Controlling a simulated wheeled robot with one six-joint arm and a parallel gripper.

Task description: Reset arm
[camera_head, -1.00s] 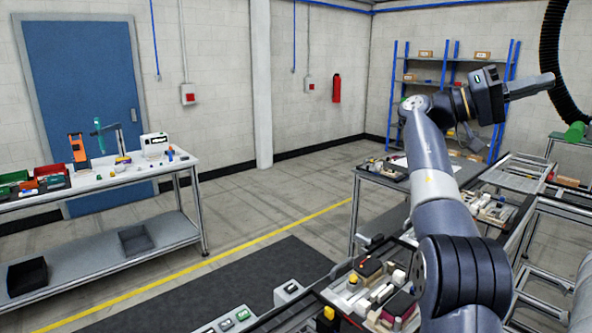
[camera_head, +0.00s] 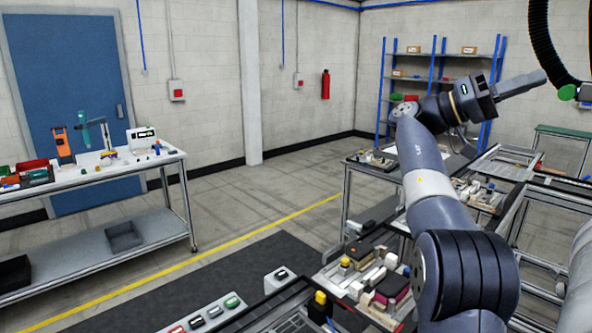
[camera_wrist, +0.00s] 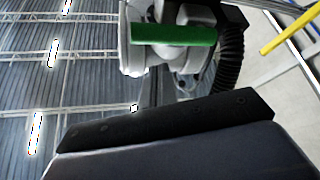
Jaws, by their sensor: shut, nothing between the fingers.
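My gripper (camera_head: 522,84) is at the upper right of the head view, at the end of my raised arm. Its dark fingers point right and slightly up, lie together, and hold nothing. It is in the air, above the level of the tables and apart from them. In the wrist view, a dark gripper finger (camera_wrist: 170,120) fills the lower part. A green part (camera_wrist: 172,34) on a white and grey machine shows beyond it.
Benches with fixtures and small parts (camera_head: 375,275) stand below and around my arm. A blue shelf (camera_head: 440,65) is behind it. A black hose (camera_head: 540,45) hangs close to the gripper's right. A workbench (camera_head: 90,180) stands left; the floor (camera_head: 250,210) between is clear.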

